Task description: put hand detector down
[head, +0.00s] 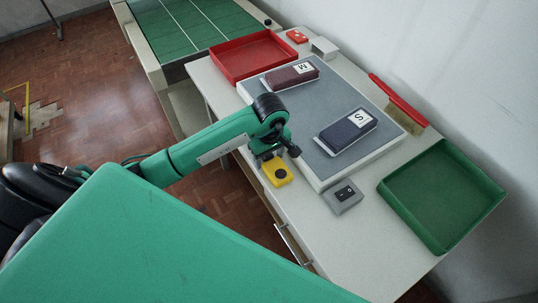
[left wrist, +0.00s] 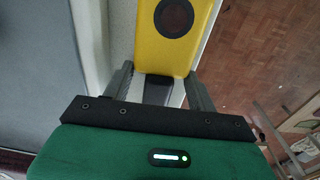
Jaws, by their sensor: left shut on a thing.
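The hand detector is a yellow block with a dark round spot (head: 277,172). It is at the table's front edge in the head view, just below my left gripper (head: 262,155). In the left wrist view the yellow detector (left wrist: 160,52) extends away between the two dark fingers of my left gripper (left wrist: 160,88), which is shut on its near, dark end. The detector appears close to the table top; I cannot tell whether it touches. My right gripper is not in view.
A grey mat (head: 318,108) holds a maroon pack marked M (head: 290,76) and a dark pack marked S (head: 346,132). A grey switch box (head: 343,197), green tray (head: 440,150), red tray (head: 222,68) and red-handled brush (head: 398,104) stand around it. The front right table top is clear.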

